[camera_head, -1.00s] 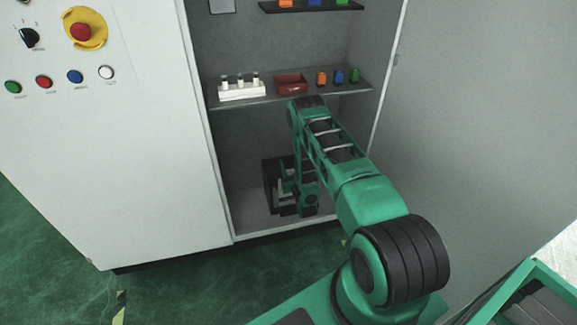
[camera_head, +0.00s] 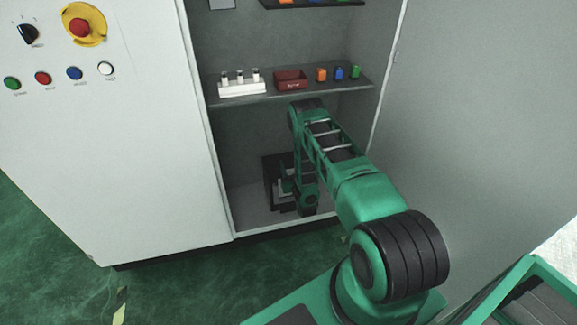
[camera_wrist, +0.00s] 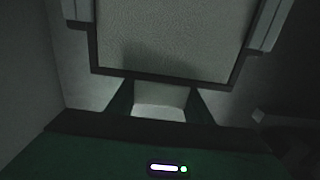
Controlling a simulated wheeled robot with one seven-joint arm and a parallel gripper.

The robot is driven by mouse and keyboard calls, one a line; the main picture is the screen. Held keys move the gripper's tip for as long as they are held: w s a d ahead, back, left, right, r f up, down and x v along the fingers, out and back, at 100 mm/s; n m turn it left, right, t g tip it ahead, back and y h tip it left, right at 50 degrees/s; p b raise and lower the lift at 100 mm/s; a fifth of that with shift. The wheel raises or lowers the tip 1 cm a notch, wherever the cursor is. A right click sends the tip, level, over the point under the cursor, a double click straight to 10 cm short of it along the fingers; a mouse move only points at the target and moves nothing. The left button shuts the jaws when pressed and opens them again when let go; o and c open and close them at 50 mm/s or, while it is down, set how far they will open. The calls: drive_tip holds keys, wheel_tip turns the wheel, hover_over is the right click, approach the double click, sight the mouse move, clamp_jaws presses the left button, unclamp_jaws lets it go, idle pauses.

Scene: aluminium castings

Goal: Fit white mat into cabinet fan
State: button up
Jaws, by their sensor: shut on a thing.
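The white mat (camera_wrist: 165,40) is a pale, textured rectangular panel that fills the upper middle of the wrist view. A dark frame, which looks like part of the cabinet fan (camera_wrist: 165,79), borders its near edge and sides. My gripper (camera_wrist: 160,90) is shut on the mat, with its fingers at the near edge; a pale patch shows between them. How deep the mat sits in the frame cannot be told. In the head view the fan (camera_head: 270,172) is a dark box low inside the cabinet, partly hidden by my gripper (camera_head: 286,187) and arm. The mat cannot be made out there.
A shelf (camera_head: 225,99) above my gripper carries a white rack (camera_head: 242,89), a dark red bin (camera_head: 291,80) and small coloured parts (camera_head: 339,74). The closed cabinet front (camera_head: 120,170) is left of the opening, and a grey panel (camera_head: 480,120) is right.

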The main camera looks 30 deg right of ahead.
drive_tip(key=shift+f, duration=0.85)
drive_tip(key=o, duration=1.5)
drive_tip(key=shift+s, duration=0.1)
drive_tip(key=v, duration=1)
drive_tip(key=shift+s+a, duration=0.1)
drive_tip(key=shift+s, duration=0.15)
drive_tip(key=shift+w, duration=0.1)
